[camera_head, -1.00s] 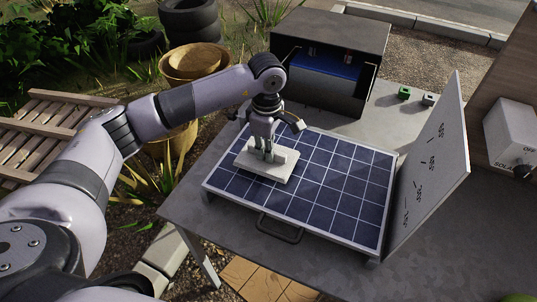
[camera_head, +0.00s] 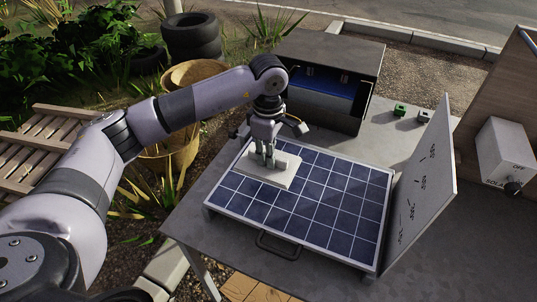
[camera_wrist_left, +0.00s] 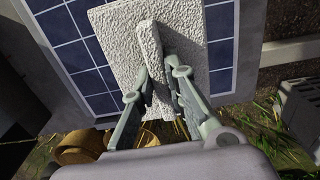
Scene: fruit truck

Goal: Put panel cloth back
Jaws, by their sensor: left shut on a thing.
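The panel cloth (camera_head: 282,174) is a pale, rough-textured flat pad with a raised ridge. It lies at the far left part of the blue solar panel (camera_head: 330,195). My left gripper (camera_head: 270,163) points down onto it, shut on the ridge. In the left wrist view the fingers (camera_wrist_left: 160,98) close on the ridge from both sides, and the pad of the cloth (camera_wrist_left: 190,40) spreads over the panel cells. I cannot tell whether the cloth touches the panel or hangs just above it. My right gripper is not in view.
The panel lies on a grey table (camera_head: 430,265). A dark open box with a blue inside (camera_head: 325,85) stands behind it. A white upright board (camera_head: 430,185) borders the right. Baskets (camera_head: 185,80) stand left.

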